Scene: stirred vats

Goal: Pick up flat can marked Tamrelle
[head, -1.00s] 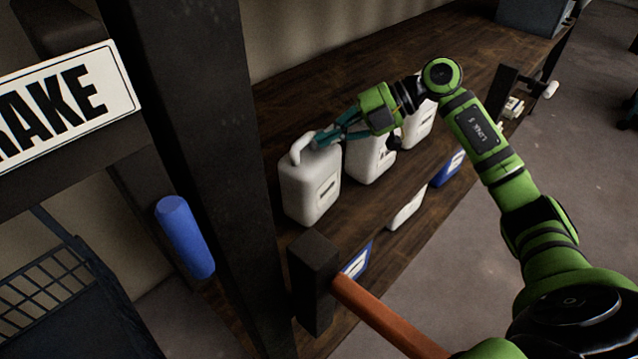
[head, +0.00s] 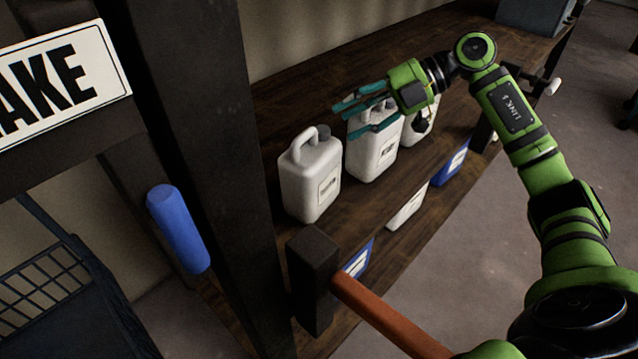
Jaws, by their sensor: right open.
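Several white flat cans with handles and small labels stand in a row on the dark wooden shelf. The left can (head: 311,182) shows whole, with a grey cap and a label too small to read. The middle can (head: 374,157) is partly behind my right gripper (head: 346,118). The far can (head: 413,134) is largely hidden by the gripper and arm. I cannot tell which one is marked Tamrelle. My right gripper is open, its teal fingers spread around the upper part of the middle can, with nothing visibly held; contact cannot be told. My left gripper is not in view.
Blue and white label cards (head: 408,209) line the shelf's front edge. A dark post (head: 205,150) stands left of the cans. An orange-brown bar (head: 390,318) runs from a dark block in front. A blue cylinder (head: 178,228) is at left.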

